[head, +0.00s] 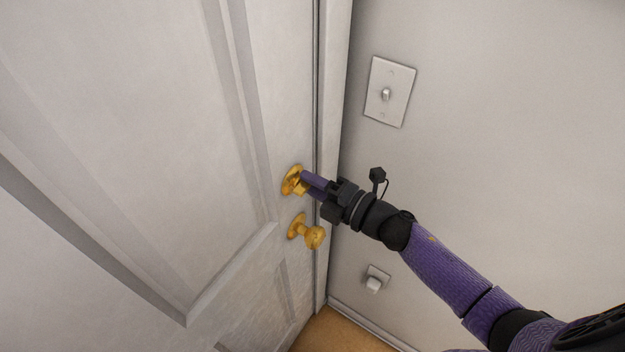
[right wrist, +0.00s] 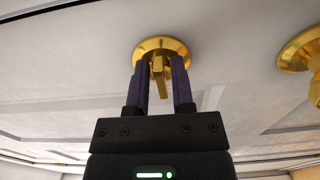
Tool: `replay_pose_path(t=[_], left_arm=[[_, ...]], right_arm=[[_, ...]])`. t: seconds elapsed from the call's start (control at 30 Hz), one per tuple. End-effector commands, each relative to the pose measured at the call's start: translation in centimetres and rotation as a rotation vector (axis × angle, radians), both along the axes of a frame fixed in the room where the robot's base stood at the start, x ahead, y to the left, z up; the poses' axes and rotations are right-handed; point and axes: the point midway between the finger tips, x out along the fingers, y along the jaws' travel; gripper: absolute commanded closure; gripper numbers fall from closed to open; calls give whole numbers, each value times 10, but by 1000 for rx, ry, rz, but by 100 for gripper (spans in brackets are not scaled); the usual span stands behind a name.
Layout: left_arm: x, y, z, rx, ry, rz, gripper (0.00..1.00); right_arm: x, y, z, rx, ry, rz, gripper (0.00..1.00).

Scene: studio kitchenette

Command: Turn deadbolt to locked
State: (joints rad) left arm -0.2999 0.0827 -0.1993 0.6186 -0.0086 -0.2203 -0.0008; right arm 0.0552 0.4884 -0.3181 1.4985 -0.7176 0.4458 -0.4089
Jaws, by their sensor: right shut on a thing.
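The brass deadbolt (head: 291,179) is on the white door (head: 150,130), near its right edge and above a round knob. My right gripper (head: 305,183) is at the deadbolt, its purple fingers on the thumb-turn. In the right wrist view the deadbolt's round plate (right wrist: 162,46) and its thumb-turn (right wrist: 159,75) show between the two fingers of the gripper (right wrist: 161,75). The gripper is shut on the thumb-turn. The fingers partly hide the turn in the head view. My left gripper is not in view.
A brass door knob (head: 314,237) sticks out just below the deadbolt. A light switch (head: 388,92) and a low wall fitting (head: 375,281) are on the wall to the right. The door frame (head: 333,100) runs close beside the gripper.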

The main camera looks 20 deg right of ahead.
Motion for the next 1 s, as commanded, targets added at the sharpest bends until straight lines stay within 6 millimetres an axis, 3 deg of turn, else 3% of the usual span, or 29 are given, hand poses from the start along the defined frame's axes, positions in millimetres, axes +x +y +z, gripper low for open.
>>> replay_pose_path(t=[0.53,0.57,0.63,1.0], left_arm=[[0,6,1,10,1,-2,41],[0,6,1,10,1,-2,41],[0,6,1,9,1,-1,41],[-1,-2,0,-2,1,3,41]], right_arm=[[0,0,-1,15,13,1,100],[0,0,-1,15,13,1,64],[0,0,-1,15,13,1,51],[-8,-6,-2,13,14,0,51]])
